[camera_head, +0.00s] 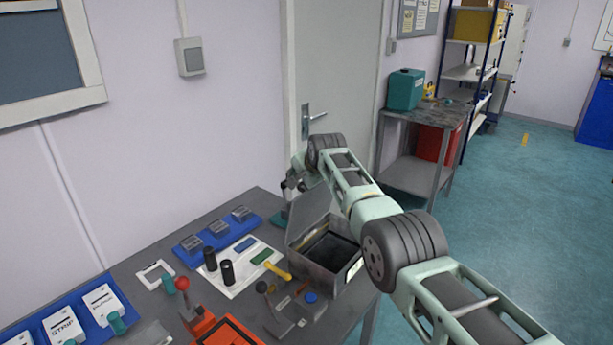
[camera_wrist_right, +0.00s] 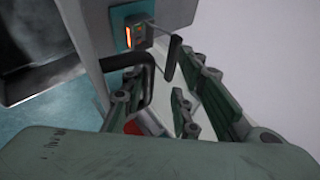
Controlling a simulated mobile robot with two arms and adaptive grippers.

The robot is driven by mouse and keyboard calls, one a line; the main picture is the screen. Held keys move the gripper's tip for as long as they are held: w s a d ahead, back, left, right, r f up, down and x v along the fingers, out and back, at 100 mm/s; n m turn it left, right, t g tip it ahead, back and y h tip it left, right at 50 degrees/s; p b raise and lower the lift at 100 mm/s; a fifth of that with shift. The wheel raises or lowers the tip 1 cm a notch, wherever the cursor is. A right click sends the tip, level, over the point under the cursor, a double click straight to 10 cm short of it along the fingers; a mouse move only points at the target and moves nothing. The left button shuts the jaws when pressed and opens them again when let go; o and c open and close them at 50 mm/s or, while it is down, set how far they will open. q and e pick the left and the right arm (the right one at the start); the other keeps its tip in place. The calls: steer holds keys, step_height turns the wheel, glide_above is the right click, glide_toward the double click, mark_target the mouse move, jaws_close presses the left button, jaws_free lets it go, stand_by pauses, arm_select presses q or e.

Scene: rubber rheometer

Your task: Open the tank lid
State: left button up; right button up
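The tank is a grey metal box (camera_head: 357,268) on the bench in the head view, and its dark inside shows from above. Its grey lid (camera_head: 309,213) stands raised at the back left side of the box. My right arm reaches over the tank from the right, and my right gripper (camera_head: 290,184) is by the lid's upper edge, partly hidden. In the right wrist view the fingers (camera_wrist_right: 160,108) are apart, with a dark bent handle (camera_wrist_right: 147,82) close to them. Whether they touch it is unclear. My left gripper is not in view.
The bench (camera_head: 150,250) also holds blue trays with grey blocks, a white plate (camera_head: 240,278) with black cylinders, a yellow-handled tool (camera_head: 277,270) and a red-knobbed device (camera_head: 190,305). A door (camera_head: 330,80) is behind. A side table (camera_head: 425,115) stands to the right, beside open floor.

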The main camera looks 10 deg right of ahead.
steer(key=shift+s+a+f, duration=0.15)
steer(key=shift+a+f, duration=0.05)
steer(key=shift+a, duration=0.15)
steer(key=v, duration=1.2)
steer(key=shift+d+r, duration=0.25)
steer(key=shift+d, duration=0.15)
steer(key=shift+w, duration=0.2)
